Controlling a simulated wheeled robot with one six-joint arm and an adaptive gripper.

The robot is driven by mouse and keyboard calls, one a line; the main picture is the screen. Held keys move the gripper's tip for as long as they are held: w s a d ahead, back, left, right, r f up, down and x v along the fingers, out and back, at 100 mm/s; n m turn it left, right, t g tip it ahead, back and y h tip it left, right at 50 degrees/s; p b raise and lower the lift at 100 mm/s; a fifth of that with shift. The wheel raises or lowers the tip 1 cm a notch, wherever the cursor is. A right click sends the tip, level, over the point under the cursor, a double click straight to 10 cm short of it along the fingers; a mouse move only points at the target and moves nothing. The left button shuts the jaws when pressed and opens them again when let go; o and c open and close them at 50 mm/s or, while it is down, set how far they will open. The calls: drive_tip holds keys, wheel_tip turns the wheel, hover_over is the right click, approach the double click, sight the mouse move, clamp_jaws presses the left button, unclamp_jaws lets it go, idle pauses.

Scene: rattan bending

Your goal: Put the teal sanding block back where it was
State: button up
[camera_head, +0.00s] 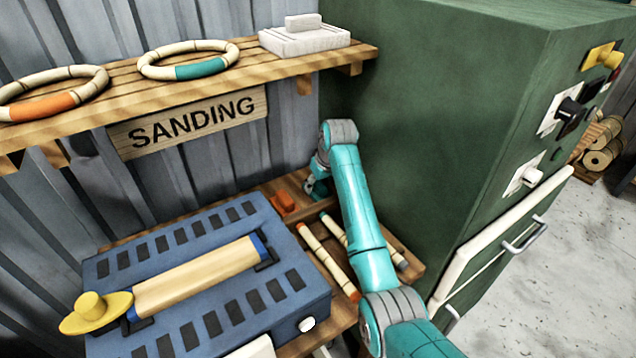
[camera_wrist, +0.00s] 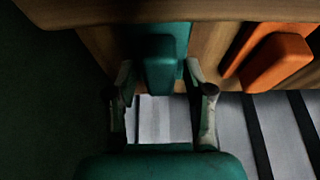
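The teal sanding block (camera_wrist: 163,62) shows in the wrist view, with a raised grip on a wider flat base. It sits on the wooden surface, beside an orange block. My gripper (camera_wrist: 162,82) is open, its two fingers spread on either side of the block's near end. A dark gap shows between the left finger and the raised grip, and the right finger is close to the block's edge. In the head view my gripper (camera_head: 317,188) is low at the back of the wooden bench, and I cannot make out the teal block clearly there.
An orange block (camera_head: 284,202) lies just left of my gripper. Banded sticks (camera_head: 328,260) lie on the bench. A shelf (camera_head: 110,97) with rings and a white block hangs above the SANDING sign.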

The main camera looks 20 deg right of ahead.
drive_tip(key=v, duration=1.2)
drive_tip(key=shift+s+r, duration=0.1)
